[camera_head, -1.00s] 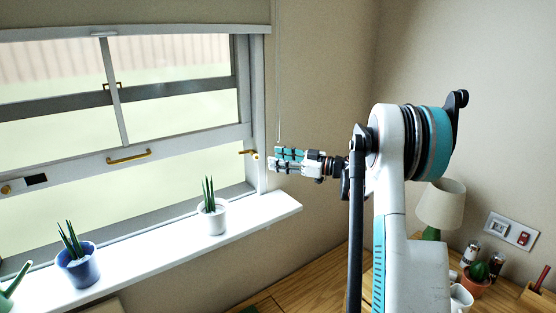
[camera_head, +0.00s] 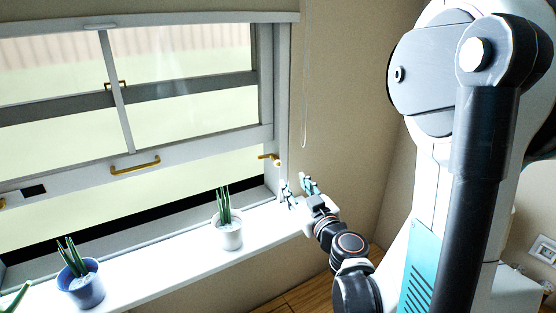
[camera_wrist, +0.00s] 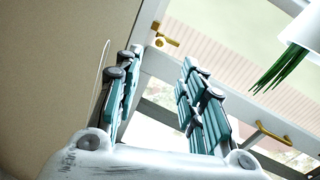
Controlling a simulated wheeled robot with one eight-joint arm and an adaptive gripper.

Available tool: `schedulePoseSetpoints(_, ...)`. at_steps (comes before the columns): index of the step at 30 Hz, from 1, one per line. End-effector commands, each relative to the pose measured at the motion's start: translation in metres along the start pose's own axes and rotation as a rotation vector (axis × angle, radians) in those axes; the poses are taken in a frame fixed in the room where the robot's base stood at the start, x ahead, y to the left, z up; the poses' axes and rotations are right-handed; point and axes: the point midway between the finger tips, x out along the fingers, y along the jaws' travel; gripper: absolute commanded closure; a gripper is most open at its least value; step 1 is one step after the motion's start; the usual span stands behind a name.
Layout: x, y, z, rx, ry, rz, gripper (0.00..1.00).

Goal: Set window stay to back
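The window (camera_head: 130,110) has a small brass fitting (camera_head: 269,157) at the right side of its frame, which looks like the window stay. It has a short lever pointing left and a pale round knob at its right end. The fitting also shows in the wrist view (camera_wrist: 166,39), just beyond my fingertips. My gripper (camera_head: 297,188) is open and empty, above the right end of the sill, a little below and to the right of the fitting. The wrist view shows my two fingers (camera_wrist: 161,62) spread apart, with the fitting beyond the gap and not touched.
A white pot with a spiky plant (camera_head: 229,233) stands on the white sill (camera_head: 180,255), left of my gripper. A blue pot (camera_head: 83,287) stands further left. A brass pull (camera_head: 135,165) is on the sash. A thin cord (camera_head: 305,90) hangs right of the window.

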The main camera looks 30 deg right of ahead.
Motion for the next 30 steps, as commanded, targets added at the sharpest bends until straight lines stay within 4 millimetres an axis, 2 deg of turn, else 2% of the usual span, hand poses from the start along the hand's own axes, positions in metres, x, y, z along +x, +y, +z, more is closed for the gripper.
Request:
schedulePoseSetpoints(5,0.022,0.0,0.0,0.0,0.0,-0.001,0.63)
schedulePoseSetpoints(19,0.111,0.0,0.001,0.0,0.0,-0.002,0.63)
schedulePoseSetpoints(24,0.13,0.0,0.001,0.0,0.0,-0.002,0.63)
schedulePoseSetpoints(30,0.137,0.0,0.0,0.0,0.0,-0.001,0.63)
